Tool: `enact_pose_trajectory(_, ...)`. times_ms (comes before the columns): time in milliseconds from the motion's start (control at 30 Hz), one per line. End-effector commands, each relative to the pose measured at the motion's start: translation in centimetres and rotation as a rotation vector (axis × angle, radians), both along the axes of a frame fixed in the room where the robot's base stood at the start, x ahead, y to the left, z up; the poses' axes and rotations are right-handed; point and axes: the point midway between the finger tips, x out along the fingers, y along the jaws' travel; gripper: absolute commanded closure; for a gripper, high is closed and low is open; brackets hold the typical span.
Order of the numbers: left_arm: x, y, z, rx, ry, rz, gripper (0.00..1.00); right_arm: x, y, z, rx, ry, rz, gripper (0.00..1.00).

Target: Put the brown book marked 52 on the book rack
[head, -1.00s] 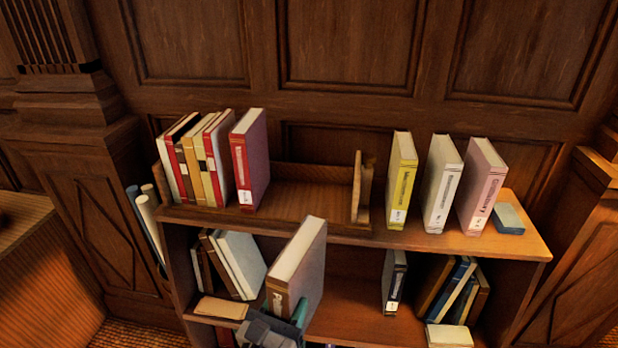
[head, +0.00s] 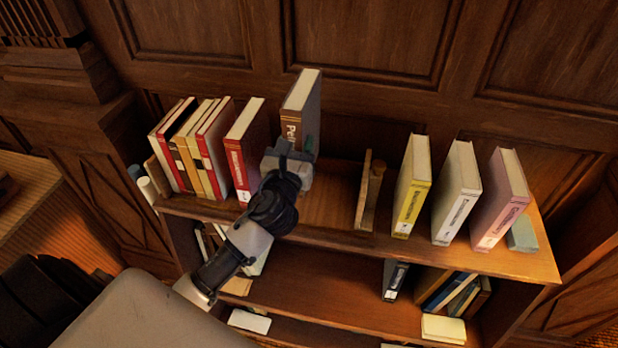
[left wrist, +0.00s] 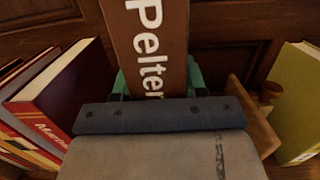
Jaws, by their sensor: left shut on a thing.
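The brown book (head: 302,98) is upright in my left gripper (head: 292,158), with its brown spine facing me and pale pages on top. In the left wrist view its spine (left wrist: 150,45) reads "Pelter"; the number 52 is hidden. My left gripper is shut on its lower spine, and green finger parts (left wrist: 195,80) show on both sides. The book is over the open stretch of the wooden book rack (head: 335,205), between the red book and the rack's right end board (head: 363,190). The gripper hides the book's bottom, so I cannot tell whether it touches the rack. My right gripper is not in view.
A red book (head: 245,150) and several thinner books (head: 190,150) stand at the rack's left. Yellow (head: 412,185), white (head: 457,195) and pink (head: 502,200) books stand right of the rack. Bare rack floor shows between the held book and the end board.

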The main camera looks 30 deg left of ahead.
Motion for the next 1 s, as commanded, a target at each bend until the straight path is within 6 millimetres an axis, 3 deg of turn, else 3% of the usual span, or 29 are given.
enact_pose_trajectory(67, 0.3, 0.2, 0.5, 0.003, -0.009, 0.005, 1.00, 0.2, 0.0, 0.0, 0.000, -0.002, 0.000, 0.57)
enact_pose_trajectory(167, 0.4, 0.4, -0.2, 0.000, -0.007, 0.010, 1.00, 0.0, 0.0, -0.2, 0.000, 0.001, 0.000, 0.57)
enact_pose_trajectory(467, 0.4, 0.4, -4.9, -0.001, -0.006, 0.010, 1.00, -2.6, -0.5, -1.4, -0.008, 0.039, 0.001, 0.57)
enact_pose_trajectory(1000, 0.4, 0.4, -9.4, 0.001, -0.009, 0.010, 1.00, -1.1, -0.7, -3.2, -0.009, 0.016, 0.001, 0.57)
